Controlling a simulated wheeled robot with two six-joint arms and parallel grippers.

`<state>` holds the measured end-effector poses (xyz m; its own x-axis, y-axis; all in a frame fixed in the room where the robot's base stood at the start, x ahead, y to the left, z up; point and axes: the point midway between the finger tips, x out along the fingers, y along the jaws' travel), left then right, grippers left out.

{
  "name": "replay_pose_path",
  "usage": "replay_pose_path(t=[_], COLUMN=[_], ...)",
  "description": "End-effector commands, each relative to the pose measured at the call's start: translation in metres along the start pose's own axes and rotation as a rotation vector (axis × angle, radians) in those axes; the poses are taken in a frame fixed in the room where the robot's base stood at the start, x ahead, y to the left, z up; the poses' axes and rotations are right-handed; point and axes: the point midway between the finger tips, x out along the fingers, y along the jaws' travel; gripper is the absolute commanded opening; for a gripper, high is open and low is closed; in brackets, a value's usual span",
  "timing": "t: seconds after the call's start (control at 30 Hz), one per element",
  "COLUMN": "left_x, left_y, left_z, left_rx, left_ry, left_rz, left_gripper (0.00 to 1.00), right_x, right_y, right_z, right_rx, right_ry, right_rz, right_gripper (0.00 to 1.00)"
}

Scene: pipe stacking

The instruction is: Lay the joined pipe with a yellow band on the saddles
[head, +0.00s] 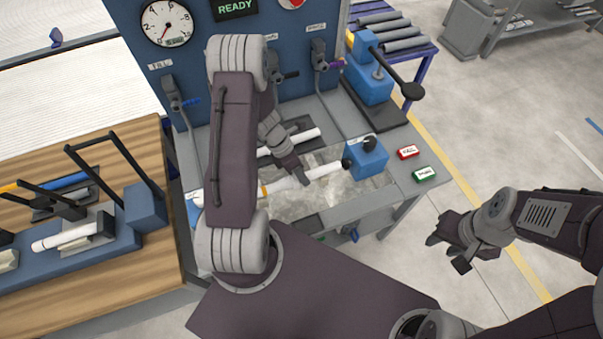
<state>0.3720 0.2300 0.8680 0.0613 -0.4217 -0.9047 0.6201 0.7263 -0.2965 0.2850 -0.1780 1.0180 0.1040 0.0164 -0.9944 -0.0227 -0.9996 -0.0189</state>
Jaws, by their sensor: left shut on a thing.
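A white joined pipe with a yellow band (263,190) spans the tank of the blue-backed test bench. Its right part (325,170) reaches a blue clamp block (366,160); whether it touches the block is unclear. My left gripper (303,183) is over the middle of this pipe and shut on it; the fingertips are partly hidden. My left arm covers part of the pipe's left side. A second white pipe (305,138) lies behind it, near a dark support. I cannot clearly make out the saddles. My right gripper (449,254) is open and empty, right of the bench above the floor.
A wooden table (95,304) at left carries a blue fixture with black handles and a short white pipe (68,237). A red button (408,152) and green button (425,174) sit on the bench's right rim. A rack of grey pipes (390,30) stands behind.

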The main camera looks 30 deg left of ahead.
Motion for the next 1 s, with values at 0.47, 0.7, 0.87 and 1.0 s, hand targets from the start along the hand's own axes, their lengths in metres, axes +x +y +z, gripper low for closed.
replay_pose_path(t=[0.47,0.7,0.87,1.0], left_x=[-0.0001,0.0022,0.0022,0.0022], left_y=[0.0002,0.0009,0.0009,0.0009], left_z=[0.0000,-0.0014,-0.0014,-0.0014], left_rx=[0.000,0.000,0.000,0.000], left_ry=[0.000,-0.001,0.000,0.000], left_rz=[0.001,0.001,0.001,0.001], left_gripper=[0.00,0.00,0.41,0.53], right_x=[-0.0006,-0.0002,-0.0002,-0.0002], right_y=[0.0000,0.0000,0.0000,0.0000], right_z=[-0.0001,-0.0001,-0.0001,-0.0001], right_rx=[0.000,0.000,0.000,0.000], right_ry=[0.000,0.000,0.000,0.000], right_rz=[0.000,0.000,0.000,0.000], right_gripper=[0.36,0.36,0.36,0.36])
